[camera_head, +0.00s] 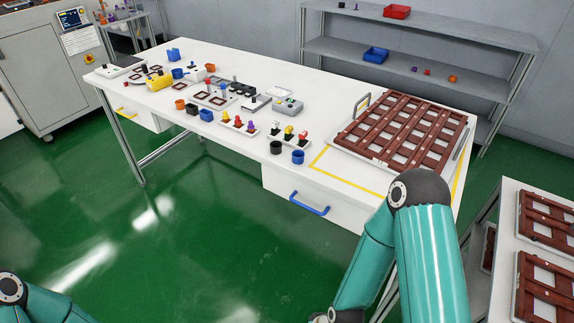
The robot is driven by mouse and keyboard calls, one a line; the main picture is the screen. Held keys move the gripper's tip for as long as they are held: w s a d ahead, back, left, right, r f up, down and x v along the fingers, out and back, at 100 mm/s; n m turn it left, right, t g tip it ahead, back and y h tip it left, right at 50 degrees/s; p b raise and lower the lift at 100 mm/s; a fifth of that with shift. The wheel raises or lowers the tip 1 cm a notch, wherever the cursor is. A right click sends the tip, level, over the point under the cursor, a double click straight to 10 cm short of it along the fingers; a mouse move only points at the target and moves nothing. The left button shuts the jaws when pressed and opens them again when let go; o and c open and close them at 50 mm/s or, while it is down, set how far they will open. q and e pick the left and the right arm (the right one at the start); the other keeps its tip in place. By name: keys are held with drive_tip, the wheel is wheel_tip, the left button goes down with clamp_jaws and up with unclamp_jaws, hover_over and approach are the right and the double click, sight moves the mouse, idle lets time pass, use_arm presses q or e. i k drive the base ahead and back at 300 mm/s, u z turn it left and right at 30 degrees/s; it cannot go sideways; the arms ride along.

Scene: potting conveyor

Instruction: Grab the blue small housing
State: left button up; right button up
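Several small blue pieces stand on the white table, and I cannot tell for certain which is the small housing. A blue round cup-like piece (298,156) is near the front edge, beside a black one. Another blue piece (206,115) stands farther left next to a black one. Neither gripper shows. My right arm's elbow is in front of the table's right end; part of my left arm shows at bottom left.
The white table (232,58) also holds colored knobs, small brown frames and a grey device. A large brown grid tray (408,121) fills its right end. Shelves (350,50) with red and blue bins stand behind. A rack with brown trays (547,217) is at right. Green floor is open in front.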

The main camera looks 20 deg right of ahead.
sight(298, 155)
drive_tip(key=z, duration=0.1)
drive_tip(key=i, duration=0.9)
drive_tip(key=u, duration=0.05)
